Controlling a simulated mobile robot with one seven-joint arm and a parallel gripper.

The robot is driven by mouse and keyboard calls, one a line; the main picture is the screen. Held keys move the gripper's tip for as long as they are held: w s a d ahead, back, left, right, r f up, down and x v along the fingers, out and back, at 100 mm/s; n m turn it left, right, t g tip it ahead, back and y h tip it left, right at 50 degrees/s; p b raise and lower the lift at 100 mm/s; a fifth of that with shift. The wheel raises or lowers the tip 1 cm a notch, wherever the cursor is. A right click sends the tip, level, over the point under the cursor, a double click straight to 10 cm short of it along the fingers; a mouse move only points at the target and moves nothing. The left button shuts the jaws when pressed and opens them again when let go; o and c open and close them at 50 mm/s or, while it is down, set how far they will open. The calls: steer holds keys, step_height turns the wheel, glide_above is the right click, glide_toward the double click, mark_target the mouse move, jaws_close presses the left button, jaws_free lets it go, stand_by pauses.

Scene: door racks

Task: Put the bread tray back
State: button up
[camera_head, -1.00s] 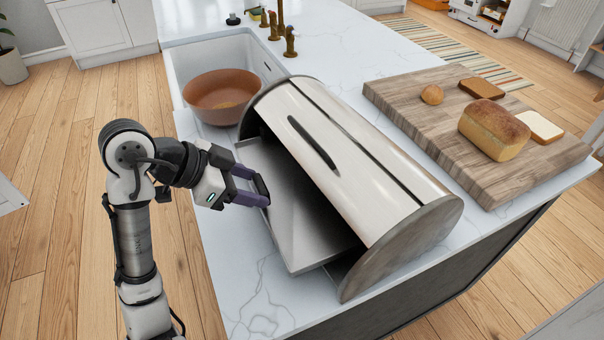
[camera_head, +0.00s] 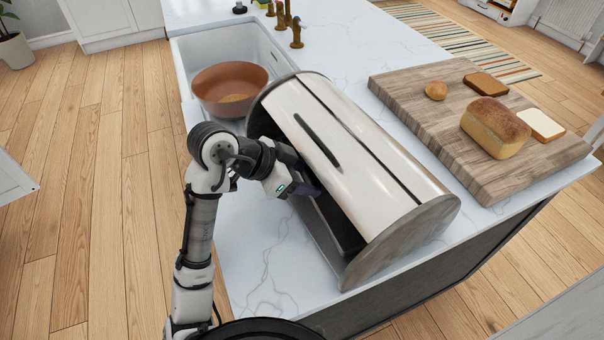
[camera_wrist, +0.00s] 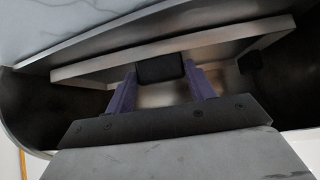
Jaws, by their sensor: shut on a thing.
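The bread box (camera_head: 390,180) is a metal roll-top box with dark round ends, standing on the white counter. Its lid is up and its front is open toward my arm. The grey metal tray (camera_wrist: 235,45) is mostly inside the box, its front wall facing the wrist camera. My gripper (camera_head: 312,190) is at the box's front opening. In the wrist view its purple fingers (camera_wrist: 162,85) are shut on the tray's black handle (camera_wrist: 160,68). In the head view my arm and the lid hide most of the tray. Whether it is fully seated cannot be told.
A brown bowl (camera_head: 229,88) sits in the white sink (camera_head: 210,52) behind the box. A wooden board (camera_head: 430,120) with a loaf (camera_head: 494,128), a roll (camera_head: 436,90) and bread slices lies to the right. The counter in front of the box (camera_head: 258,235) is clear.

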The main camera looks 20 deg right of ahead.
steer(key=shift+f, duration=0.1)
steer(key=o, duration=1.1)
steer(key=shift+r, duration=0.2)
steer(key=shift+a+r, duration=0.2)
steer(key=shift+a, duration=0.15)
steer(key=b+v, duration=0.2)
steer(key=v, duration=0.9)
steer(key=shift+r, duration=0.15)
